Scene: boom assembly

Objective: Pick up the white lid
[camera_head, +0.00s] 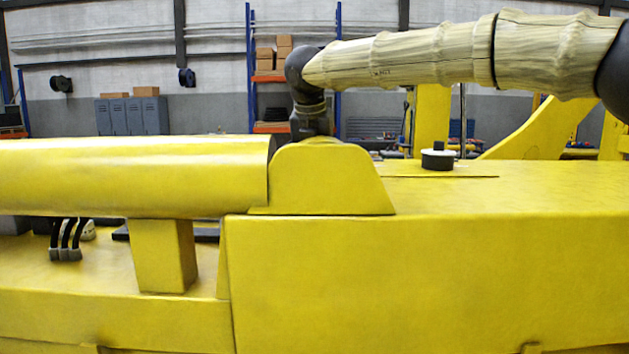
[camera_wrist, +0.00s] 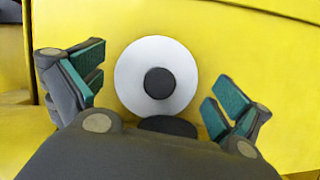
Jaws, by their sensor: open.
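In the wrist view a round white lid (camera_wrist: 130,78) with a black knob (camera_wrist: 158,83) in its middle lies over a yellow surface. My gripper (camera_wrist: 156,86) is open, with one green-padded finger on each side of the lid, and holds nothing. In the head view the end of my arm points down behind a yellow bracket, which hides the fingers. To its right, a low black round piece (camera_head: 438,162) with a white top and black knob stands on the yellow boom. I cannot tell if this is the same lid.
The yellow bracket (camera_head: 322,185) and a long yellow cylinder (camera_head: 130,178) stand in front of my arm's end. The broad yellow boom (camera_head: 430,270) fills the right foreground. Its top near the round piece is mostly clear. Shelving and grey lockers (camera_head: 132,117) are far behind.

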